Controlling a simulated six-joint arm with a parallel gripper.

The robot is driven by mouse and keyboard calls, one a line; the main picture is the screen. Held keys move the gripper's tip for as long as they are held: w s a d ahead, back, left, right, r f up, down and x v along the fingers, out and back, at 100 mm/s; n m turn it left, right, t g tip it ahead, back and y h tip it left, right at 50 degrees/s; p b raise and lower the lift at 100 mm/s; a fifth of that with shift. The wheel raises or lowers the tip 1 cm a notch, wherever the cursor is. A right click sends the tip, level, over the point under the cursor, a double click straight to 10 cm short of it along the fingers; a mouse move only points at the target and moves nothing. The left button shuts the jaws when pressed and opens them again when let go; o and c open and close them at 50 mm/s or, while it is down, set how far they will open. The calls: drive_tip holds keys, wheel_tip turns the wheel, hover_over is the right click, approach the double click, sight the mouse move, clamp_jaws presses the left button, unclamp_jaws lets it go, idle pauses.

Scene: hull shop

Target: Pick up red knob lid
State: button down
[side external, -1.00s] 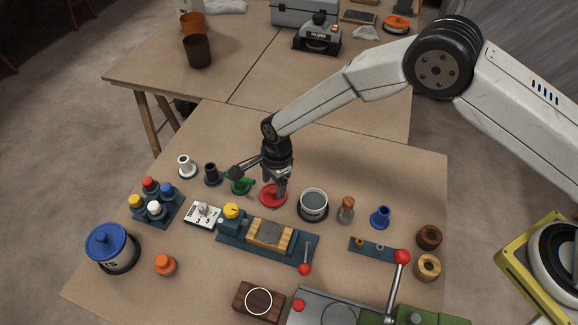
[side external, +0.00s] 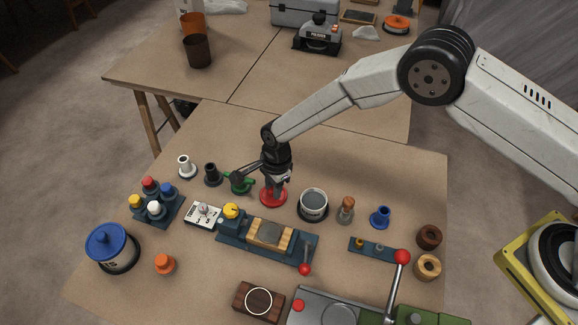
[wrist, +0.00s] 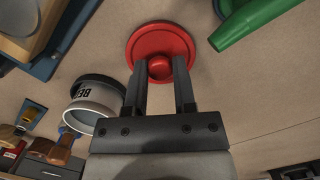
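The red knob lid (side external: 272,196) lies flat on the near table, a round red disc with a ball knob in its middle. In the wrist view the lid (wrist: 160,48) shows at the top centre. My gripper (side external: 277,186) is directly over it, pointing down. In the wrist view the two dark fingers of my gripper (wrist: 160,70) stand on either side of the knob, close to it with little gap. The fingers look open; whether either one touches the knob is not clear. The lid still rests on the table.
A grey-white pot (side external: 313,203) stands just right of the lid. A green part (side external: 241,184) lies close on its left. A blue fixture with wooden blocks (side external: 269,233) is in front. A corked bottle (side external: 345,211) and blue part (side external: 380,217) stand further right.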

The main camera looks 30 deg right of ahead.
drive_tip(key=shift+r, duration=0.1)
idle(0.3)
drive_tip(key=shift+r, duration=0.65)
drive_tip(key=s+d+r, duration=0.6)
drive_tip(key=s+r, duration=0.5)
drive_tip(key=s, duration=0.1)
drive_tip(key=shift+s+d+r, duration=0.15)
drive_tip(key=shift+s+r, duration=0.1)
drive_tip(key=shift+s, duration=0.05)
drive_tip(key=shift+w, duration=0.15)
drive_tip(key=w, duration=0.1)
drive_tip(key=w+f, duration=0.1)
drive_tip(key=w, duration=0.2)
drive_tip(key=shift+w+d+f, duration=0.15)
drive_tip(key=shift+w+d, duration=0.15)
drive_tip(key=shift+d, duration=0.1)
